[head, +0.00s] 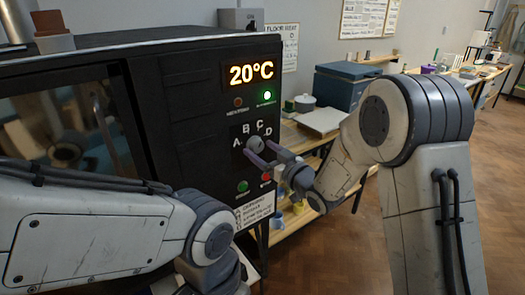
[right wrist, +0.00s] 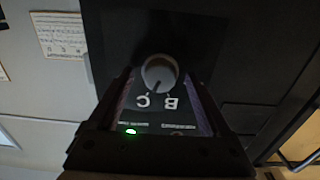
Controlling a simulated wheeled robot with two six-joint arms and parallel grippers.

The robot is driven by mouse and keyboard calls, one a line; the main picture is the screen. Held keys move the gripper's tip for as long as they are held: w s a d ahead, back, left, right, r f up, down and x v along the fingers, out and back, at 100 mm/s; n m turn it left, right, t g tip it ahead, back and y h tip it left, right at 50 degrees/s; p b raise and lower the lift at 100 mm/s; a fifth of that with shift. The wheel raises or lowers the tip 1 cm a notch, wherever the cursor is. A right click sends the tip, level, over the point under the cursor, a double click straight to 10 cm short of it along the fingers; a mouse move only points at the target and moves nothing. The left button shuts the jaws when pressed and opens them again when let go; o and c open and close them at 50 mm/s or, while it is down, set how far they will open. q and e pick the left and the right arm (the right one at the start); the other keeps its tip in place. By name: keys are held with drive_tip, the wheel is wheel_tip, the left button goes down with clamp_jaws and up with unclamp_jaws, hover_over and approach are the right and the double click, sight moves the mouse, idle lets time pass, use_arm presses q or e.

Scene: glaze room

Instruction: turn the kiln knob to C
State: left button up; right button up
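The black kiln (head: 185,100) stands in front of me, its orange display reading 20°C. Its round grey knob (head: 256,143) sits on a panel with the letters A, B, C and D around its upper side. The knob also shows in the right wrist view (right wrist: 160,70), upside down, with a dark pointer line on the side of B and C; I cannot tell exactly which letter it meets. My right gripper (head: 258,150) is open, its purple fingers spread either side of the knob, with visible gaps in the wrist view. My left arm shows at lower left; its gripper is out of view.
A green lamp (head: 267,96) glows above the knob panel. A green button (head: 242,187) and a red button (head: 266,177) sit just below it. A bench with a blue box (head: 343,87) and a pale slab (head: 320,121) stands behind my right arm. Open wooden floor lies right.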

drive_tip(key=b+v, duration=0.2)
drive_tip(key=v, duration=0.8)
drive_tip(key=shift+s+d, duration=0.15)
drive_tip(key=s+a+f+g+h+p, duration=0.3)
drive_tip(key=s+f+g+h, duration=0.25)
drive_tip(key=s+h, duration=0.2)
drive_tip(key=s+d+g+h+p, duration=0.1)
drive_tip(key=s+g, duration=0.8)
drive_tip(key=s, duration=1.4)
drive_tip(key=shift+s+d+r+h+p, duration=0.2)
drive_tip(key=shift+s+r+h+p, duration=0.1)
drive_tip(key=shift+h, duration=0.25)
